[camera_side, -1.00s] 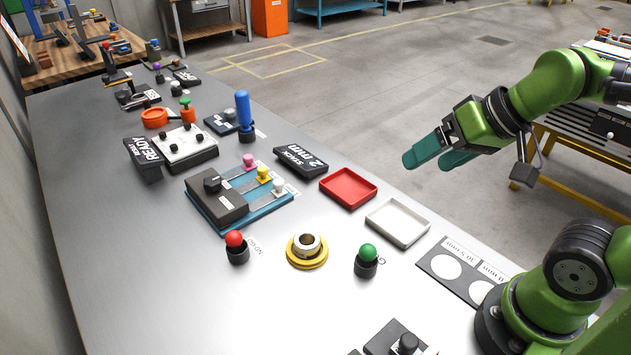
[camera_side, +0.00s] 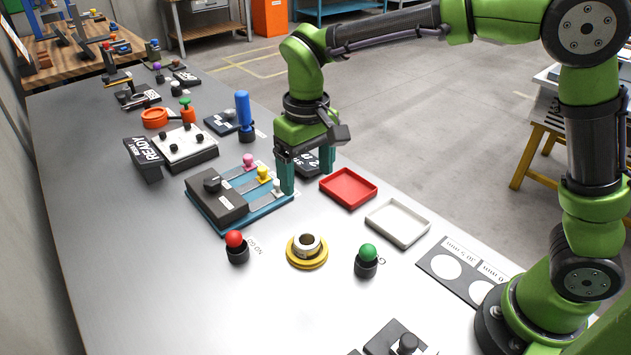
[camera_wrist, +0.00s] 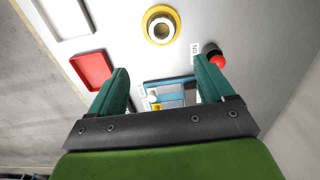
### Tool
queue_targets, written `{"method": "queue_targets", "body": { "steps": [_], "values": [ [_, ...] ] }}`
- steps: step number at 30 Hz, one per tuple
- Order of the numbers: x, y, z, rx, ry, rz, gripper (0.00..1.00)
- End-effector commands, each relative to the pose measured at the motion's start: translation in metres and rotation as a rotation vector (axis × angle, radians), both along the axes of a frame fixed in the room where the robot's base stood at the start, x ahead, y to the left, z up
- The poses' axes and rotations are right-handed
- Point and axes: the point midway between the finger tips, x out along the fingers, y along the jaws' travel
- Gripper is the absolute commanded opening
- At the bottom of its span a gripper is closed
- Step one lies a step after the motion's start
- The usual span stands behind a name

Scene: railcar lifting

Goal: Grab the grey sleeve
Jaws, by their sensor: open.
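The grey sleeve (camera_side: 307,251), a short metallic ring with an open bore, stands upright on a round yellow base (camera_side: 293,259) near the middle of the bench. In the wrist view the sleeve (camera_wrist: 151,29) shows at the top centre on its yellow base (camera_wrist: 145,32). My gripper (camera_side: 307,180) is open and empty, fingers pointing down. It hangs above the bench behind the sleeve, near the blue gauge holder and red tray, apart from the sleeve. Its two green fingers also show in the wrist view (camera_wrist: 162,72).
A red-knobbed post (camera_side: 236,246) and a green-knobbed post (camera_side: 367,261) flank the sleeve. A blue holder with coloured knobs (camera_side: 252,217) lies behind left. A red tray (camera_side: 348,205) and white tray (camera_side: 426,230) lie to the right. The bench in front of the sleeve is clear.

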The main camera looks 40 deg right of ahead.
Motion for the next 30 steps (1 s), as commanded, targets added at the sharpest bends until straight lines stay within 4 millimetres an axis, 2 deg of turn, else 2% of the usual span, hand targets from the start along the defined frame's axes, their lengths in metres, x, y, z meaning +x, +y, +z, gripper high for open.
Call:
{"method": "queue_targets", "body": {
  "steps": [15,23,30],
  "values": [
    [-0.003,-0.001,-0.100,-0.002,0.016,-0.004,0.81],
    [-0.003,0.000,-0.120,-0.001,0.014,-0.005,0.81],
    [0.000,0.004,-0.155,-0.002,0.016,-0.005,0.81]
  ]
}}
